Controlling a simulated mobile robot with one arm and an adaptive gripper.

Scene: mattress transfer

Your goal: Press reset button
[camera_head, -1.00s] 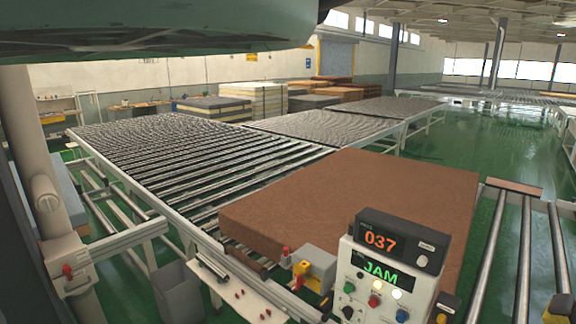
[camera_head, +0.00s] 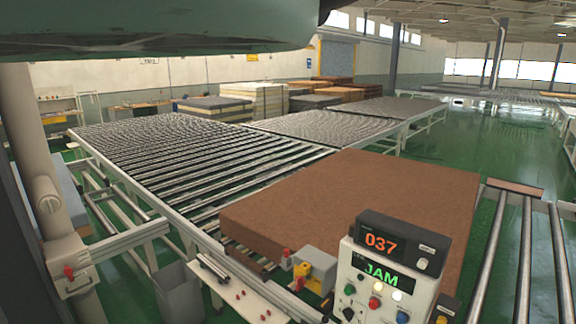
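A white control panel (camera_head: 388,280) stands at the lower right in the head view. Its upper display (camera_head: 381,243) reads 037 in orange and its lower display (camera_head: 381,274) reads JAM in green. Below them are several small buttons, among them a green one (camera_head: 350,289), a red one (camera_head: 374,303), a lit white one (camera_head: 397,295) and a blue one (camera_head: 402,316). No label legible here says reset. My gripper is not in this view.
A brown mattress (camera_head: 350,205) lies on the roller conveyor (camera_head: 200,165) behind the panel. A grey bin (camera_head: 180,295) stands at the lower left. More rollers (camera_head: 525,260) run on the right. Green floor (camera_head: 465,150) is open at the back right.

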